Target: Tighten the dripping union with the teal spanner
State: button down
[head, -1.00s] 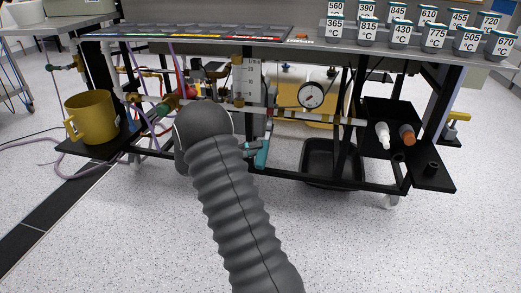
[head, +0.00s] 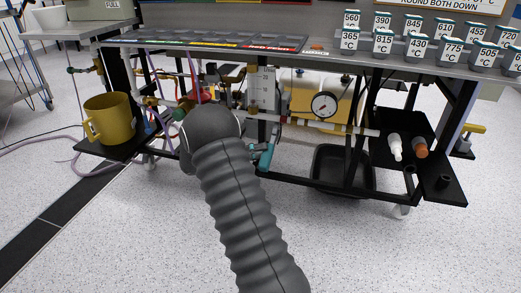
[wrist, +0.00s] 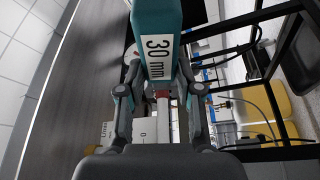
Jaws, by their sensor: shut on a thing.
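The teal spanner (wrist: 158,18), with a white "30 mm" label, stands large at the top of the wrist view. My gripper (wrist: 160,92) is shut on it, one finger on each side. In the head view a teal part of the spanner (head: 265,157) shows right of my arm, below the pipework under the bench. My arm hides most of the gripper there. A pipe run with a pressure gauge (head: 324,105) lies just to the right. I cannot tell which joint is the dripping union, and no drip is visible. Whether the spanner touches a fitting is unclear.
A yellow mug (head: 108,119) stands on the lower left shelf. A black tray (head: 343,188) lies under the pipes. White and orange bottles (head: 395,147) stand on the right shelf. The bench top (head: 205,42) overhangs the pipework. The floor in front is clear.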

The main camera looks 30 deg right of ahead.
jog(key=r+n+p, duration=0.1)
jog(key=r+p, duration=0.1)
jog(key=r+n+t+y+p, duration=0.1)
jog(key=n+p, duration=0.1)
jog(key=p, duration=0.1)
jog(key=s+a+r+n+p, duration=0.1)
jog(key=r+p, duration=0.1)
jog(key=p, duration=0.1)
jog(key=shift+r+n, duration=0.35)
jog(key=shift+n, duration=0.05)
notch_tip(320, 180, up, 3)
jog(key=n+p, duration=0.1)
jog(key=p, duration=0.1)
jog(key=n+y+p, duration=0.1)
jog(key=shift+w+d+f+t+p, duration=0.1)
jog(key=shift+w+f+t+p, duration=0.05)
jog(key=shift+t+p, duration=0.25)
